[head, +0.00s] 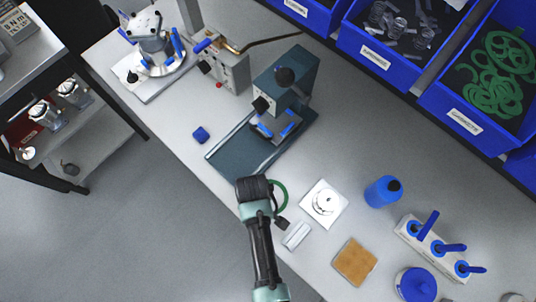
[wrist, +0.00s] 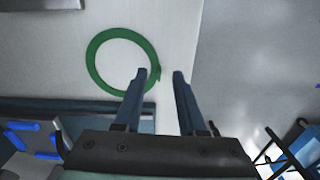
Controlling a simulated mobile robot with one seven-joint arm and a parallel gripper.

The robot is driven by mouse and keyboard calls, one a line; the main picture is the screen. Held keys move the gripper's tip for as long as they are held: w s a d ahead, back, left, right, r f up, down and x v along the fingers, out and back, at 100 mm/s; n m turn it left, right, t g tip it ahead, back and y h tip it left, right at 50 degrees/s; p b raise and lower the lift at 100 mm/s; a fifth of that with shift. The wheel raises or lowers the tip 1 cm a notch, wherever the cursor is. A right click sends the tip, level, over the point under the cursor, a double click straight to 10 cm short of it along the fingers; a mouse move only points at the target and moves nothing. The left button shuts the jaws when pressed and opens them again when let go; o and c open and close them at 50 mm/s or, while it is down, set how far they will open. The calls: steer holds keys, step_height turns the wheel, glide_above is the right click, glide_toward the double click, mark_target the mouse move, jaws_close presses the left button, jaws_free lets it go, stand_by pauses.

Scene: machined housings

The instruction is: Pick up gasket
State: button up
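A thin green ring gasket (wrist: 93,62) lies flat on the pale bench top in the wrist view. In the head view the gasket (head: 285,192) shows only as a green arc, partly hidden by my wrist. My gripper (wrist: 160,73) is open and empty, with two dark fingers apart. The gasket's right edge shows in the gap between the fingertips, close to the left finger, which overlaps part of the ring. I cannot tell the height of the fingertips above the bench.
A teal press (head: 283,80) stands behind. A white plate with a round part (head: 325,203), a metal block (head: 296,236), a brown pad (head: 355,262) and a blue bottle (head: 383,191) lie to the right. A blue bin (head: 462,120) holds several green gaskets. The bench's front edge is near.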

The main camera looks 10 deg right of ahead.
steer(key=shift+f, duration=1.15)
steer(key=shift+c, duration=0.2)
jaws_close()
